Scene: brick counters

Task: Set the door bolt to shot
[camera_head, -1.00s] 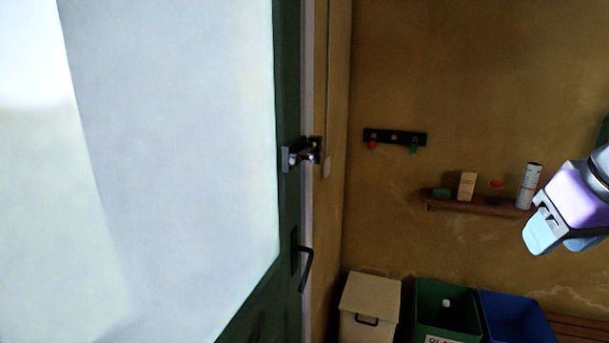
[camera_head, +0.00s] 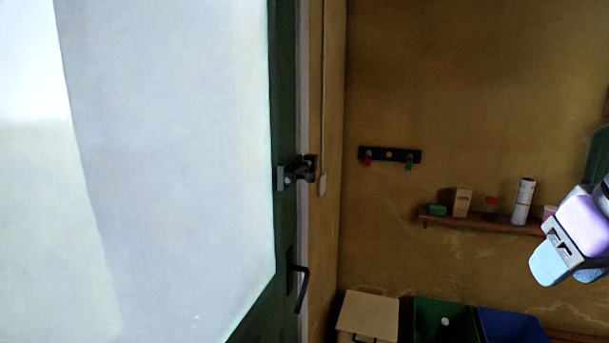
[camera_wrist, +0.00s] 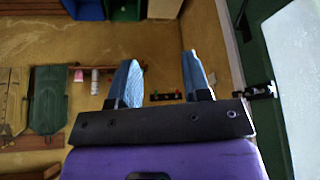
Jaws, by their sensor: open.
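The door bolt (camera_head: 297,173) is a dark metal fitting on the right edge of the green-framed glazed door (camera_head: 284,130), above the black door handle (camera_head: 301,287). It reaches toward the door frame; I cannot tell how far its bar is slid. My gripper (camera_head: 562,276) is at the right of the head view, well apart from the bolt. In the wrist view my gripper (camera_wrist: 160,82) shows two blue fingers spread apart with nothing between them. The bolt (camera_wrist: 262,91) also shows in the wrist view, to the right of the fingers.
A key rack (camera_head: 390,155) hangs on the brown wall. A wooden shelf (camera_head: 480,226) with small items is right of it. Bins stand below: a beige one (camera_head: 368,315), a green one (camera_head: 440,318) and a blue one (camera_head: 512,323). The space before the wall looks clear.

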